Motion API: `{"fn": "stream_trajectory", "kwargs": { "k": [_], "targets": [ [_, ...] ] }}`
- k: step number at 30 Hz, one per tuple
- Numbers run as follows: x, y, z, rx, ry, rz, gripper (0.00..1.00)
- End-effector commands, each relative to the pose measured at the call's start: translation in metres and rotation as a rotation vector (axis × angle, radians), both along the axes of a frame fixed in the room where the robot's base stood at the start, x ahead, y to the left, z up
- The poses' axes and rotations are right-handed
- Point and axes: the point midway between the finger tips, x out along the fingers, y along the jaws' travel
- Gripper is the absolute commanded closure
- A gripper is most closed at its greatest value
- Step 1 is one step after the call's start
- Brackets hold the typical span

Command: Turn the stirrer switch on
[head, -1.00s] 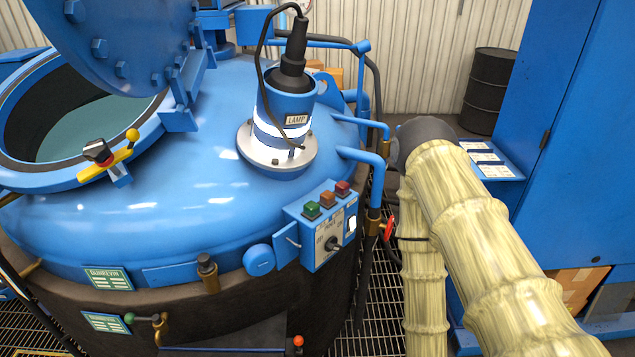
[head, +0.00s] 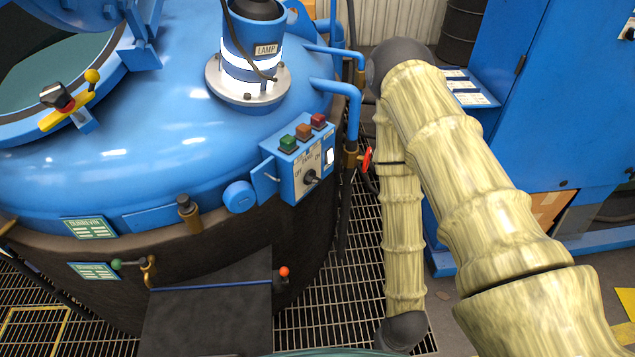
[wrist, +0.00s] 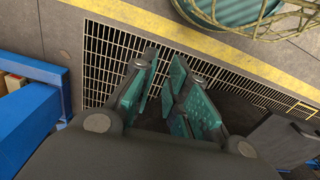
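A blue control box (head: 297,165) sits on the side of the blue furnace lid in the head view. Its front plate carries a black rotary knob (head: 311,177) between small labels, one of which reads OFF. Green, brown and red buttons are on its top, and a white rocker switch (head: 329,157) is at its right side. Which control is the stirrer switch is too small to read. My gripper (wrist: 165,58) shows in the wrist view with its teal-padded fingers apart and nothing between them, above floor grating. It is not clearly visible in the head view, away from the control box.
The lamp housing (head: 252,60) stands on the furnace lid behind the box. A blue pipe with a red valve handle (head: 366,160) runs just right of the box. A blue cabinet (head: 560,100) stands at the right. Floor grating (head: 320,300) lies open in front.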

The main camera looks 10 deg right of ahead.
Motion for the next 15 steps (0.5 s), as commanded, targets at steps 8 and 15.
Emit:
{"fn": "stream_trajectory", "kwargs": {
  "k": [8,15],
  "targets": [
    [0.121,0.005,-0.016,0.087,-0.329,0.26,0.62],
    [0.242,0.014,0.02,0.118,-0.75,0.58,0.62]
  ]
}}
